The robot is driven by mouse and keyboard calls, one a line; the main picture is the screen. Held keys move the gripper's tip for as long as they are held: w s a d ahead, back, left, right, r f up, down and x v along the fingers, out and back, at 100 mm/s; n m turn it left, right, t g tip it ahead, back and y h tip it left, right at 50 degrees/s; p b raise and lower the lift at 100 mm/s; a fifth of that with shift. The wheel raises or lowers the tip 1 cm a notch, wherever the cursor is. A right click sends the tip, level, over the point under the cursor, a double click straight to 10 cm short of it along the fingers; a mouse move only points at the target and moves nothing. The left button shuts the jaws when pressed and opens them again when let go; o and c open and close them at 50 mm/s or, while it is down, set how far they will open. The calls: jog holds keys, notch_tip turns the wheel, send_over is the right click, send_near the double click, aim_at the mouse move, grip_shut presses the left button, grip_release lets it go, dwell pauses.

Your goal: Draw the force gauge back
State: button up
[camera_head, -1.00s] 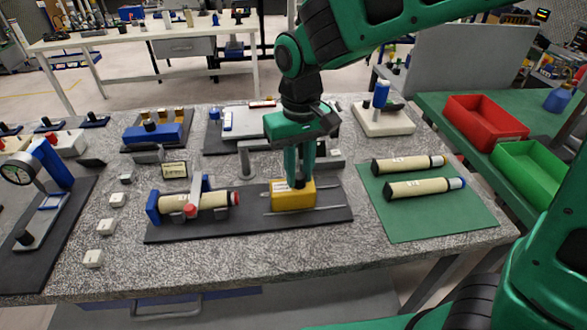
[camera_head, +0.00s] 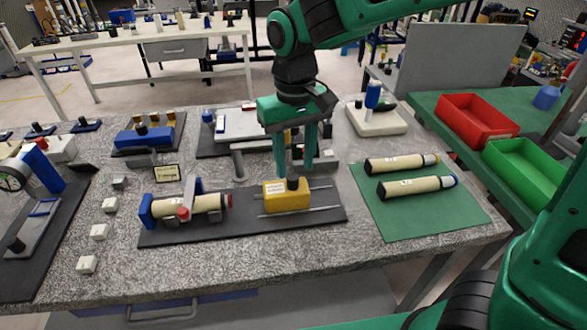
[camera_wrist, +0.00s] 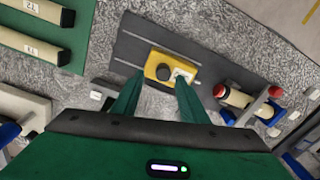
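The force gauge, a yellow box (camera_head: 285,199) with a black knob on top, sits on thin rails on a dark base plate. Left of it on the same plate, a cream cylinder (camera_head: 206,205) lies in a blue-ended holder, with a gap between its end and the gauge. The gauge also shows in the wrist view (camera_wrist: 157,61), its pale label facing up. My gripper (camera_head: 296,168) is open and empty, its green fingers spread apart. It stands above and just behind the knob, apart from the gauge as far as I can see.
A green mat (camera_head: 420,222) with two cream cylinders lies to the right. Small pale blocks (camera_head: 99,232) and a dial-gauge stand (camera_head: 40,215) are at the left. A blue device (camera_head: 145,137) and a grey plate fixture stand behind. The bench front is clear.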

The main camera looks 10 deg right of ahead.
notch_tip(320, 180, up, 7)
jog(key=shift+r, duration=0.15)
dwell(0.4)
jog(key=s+d+f+m, duration=0.2)
jog(key=d+m, duration=0.1)
jog(key=d, duration=0.8)
jog(key=s+d+f+m, duration=0.2)
jog(key=d, duration=0.9)
jog(key=s+d+f+m, duration=0.2)
jog(key=s+d, duration=0.4)
jog(key=s, duration=0.1)
jog(key=s+d+f+m, duration=0.3)
jog(key=s+d, duration=0.3)
jog(key=s, duration=0.2)
jog(key=shift+d+f, duration=0.15)
jog(key=shift+f, duration=0.15)
jog(key=shift+w, duration=0.15)
